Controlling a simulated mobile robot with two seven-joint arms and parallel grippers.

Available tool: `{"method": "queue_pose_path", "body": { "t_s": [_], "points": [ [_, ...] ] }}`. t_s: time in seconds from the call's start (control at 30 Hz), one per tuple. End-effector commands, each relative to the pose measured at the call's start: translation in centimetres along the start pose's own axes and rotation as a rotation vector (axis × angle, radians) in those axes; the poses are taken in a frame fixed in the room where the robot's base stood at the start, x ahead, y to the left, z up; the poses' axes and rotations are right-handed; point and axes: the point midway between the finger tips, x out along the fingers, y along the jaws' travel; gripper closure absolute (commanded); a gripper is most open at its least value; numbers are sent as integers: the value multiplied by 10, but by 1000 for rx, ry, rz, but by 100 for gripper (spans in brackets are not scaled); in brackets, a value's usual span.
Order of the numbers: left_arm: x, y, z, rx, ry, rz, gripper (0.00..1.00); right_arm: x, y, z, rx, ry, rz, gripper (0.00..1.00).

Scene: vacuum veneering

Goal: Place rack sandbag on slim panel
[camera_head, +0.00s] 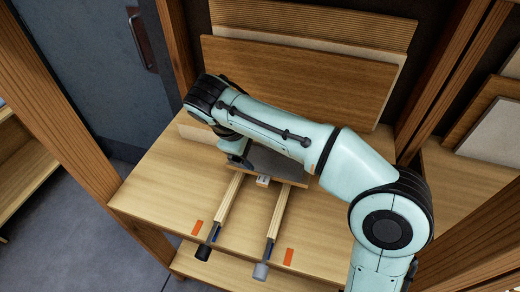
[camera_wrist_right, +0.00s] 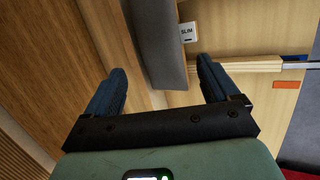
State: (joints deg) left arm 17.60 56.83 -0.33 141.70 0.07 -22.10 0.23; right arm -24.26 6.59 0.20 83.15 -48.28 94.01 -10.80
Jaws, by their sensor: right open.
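The dark grey sandbag (camera_head: 278,162) lies on the slim panel (camera_head: 294,183), partly hidden behind my right arm. In the wrist view the sandbag (camera_wrist_right: 155,38) runs up from between the fingertips. A small white tag reading SLIM (camera_wrist_right: 187,32) sits beside it; the tag also shows at the panel's front edge in the head view (camera_head: 263,181). My right gripper (camera_wrist_right: 161,66) is open, with one finger on each side of the sandbag's near end. In the head view that gripper (camera_head: 238,160) is mostly hidden by its own wrist. My left gripper is out of view.
Two bar clamps (camera_head: 229,203) (camera_head: 277,219) run forward from the panel over the wooden bench (camera_head: 160,190). Orange marks lie beside their handles. Large boards (camera_head: 300,75) lean at the back. Wooden posts (camera_head: 70,95) frame the bench. More boards (camera_head: 490,125) stand at the right.

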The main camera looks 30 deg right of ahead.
Motion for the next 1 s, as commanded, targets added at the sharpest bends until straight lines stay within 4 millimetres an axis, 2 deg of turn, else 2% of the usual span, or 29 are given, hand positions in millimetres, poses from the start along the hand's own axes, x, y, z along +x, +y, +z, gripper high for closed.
{"method": "queue_pose_path", "body": {
  "t_s": [0.1,0.23,1.0],
  "points": [
    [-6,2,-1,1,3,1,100,-19,1,0,0,0,1,12],
    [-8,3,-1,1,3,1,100,-28,0,0,-1,-1,1,12],
    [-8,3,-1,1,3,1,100,-30,0,0,0,-1,0,12]
  ]
}}
